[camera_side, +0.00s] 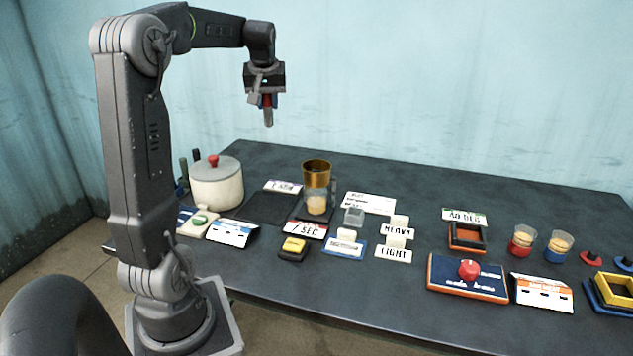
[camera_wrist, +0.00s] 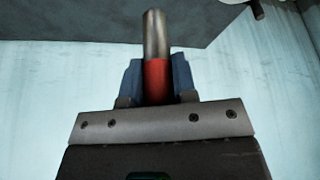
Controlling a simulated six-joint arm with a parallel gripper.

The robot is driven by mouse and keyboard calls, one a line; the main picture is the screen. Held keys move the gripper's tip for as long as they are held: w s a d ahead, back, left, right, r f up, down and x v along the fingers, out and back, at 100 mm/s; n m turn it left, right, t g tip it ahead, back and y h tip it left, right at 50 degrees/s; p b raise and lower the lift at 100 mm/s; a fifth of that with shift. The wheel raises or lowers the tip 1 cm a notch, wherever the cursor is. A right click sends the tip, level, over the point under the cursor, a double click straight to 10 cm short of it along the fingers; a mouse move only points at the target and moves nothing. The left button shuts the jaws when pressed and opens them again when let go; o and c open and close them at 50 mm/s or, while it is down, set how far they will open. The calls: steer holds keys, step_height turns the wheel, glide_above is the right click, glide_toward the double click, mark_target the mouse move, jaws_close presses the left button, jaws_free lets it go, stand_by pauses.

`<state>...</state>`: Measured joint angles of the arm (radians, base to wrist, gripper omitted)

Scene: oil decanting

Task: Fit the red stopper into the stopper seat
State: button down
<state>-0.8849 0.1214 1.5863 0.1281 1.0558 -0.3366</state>
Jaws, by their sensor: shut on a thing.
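My gripper (camera_side: 267,101) is raised high above the left part of the table. In the wrist view, my gripper's blue fingers (camera_wrist: 157,82) are shut on a red-and-grey peg (camera_wrist: 155,38). The peg's red part is between the fingers, and its plain grey metal end sticks out past them. In the side view, its grey end (camera_side: 268,117) points down, clear of everything. I cannot tell if this peg is the red stopper. A small red knobbed piece (camera_side: 591,258) lies at the far right of the table. I cannot pick out the stopper seat for certain.
A lidded pot (camera_side: 216,185) stands at the back left, with a brass cup (camera_side: 316,173) right of it. Several label cards, an orange frame (camera_side: 467,247), a red-knob panel (camera_side: 438,272), two small jars (camera_side: 522,241) and a yellow box (camera_side: 614,288) crowd the right. The table's back strip is clear.

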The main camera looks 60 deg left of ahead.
mark_target(271, 119)
step_height(271, 119, down, 4)
steer(key=shift+w+f, duration=0.15)
steer(key=shift+w+d+f, duration=0.15)
steer(key=shift+f, duration=0.15)
steer(key=shift+w+d+f, duration=0.8)
steer(key=shift+w+f, duration=0.9)
steer(key=shift+f, duration=0.15)
steer(key=shift+w+d+f, duration=0.8)
steer(key=shift+w+f, duration=0.95)
steer(key=shift+f, duration=0.05)
steer(key=shift+w+d+f, duration=0.8)
steer(key=shift+w+f, duration=0.9)
steer(key=shift+f, duration=0.15)
steer(key=shift+f, duration=0.1)
steer(key=c, duration=1.2)
jaws_free()
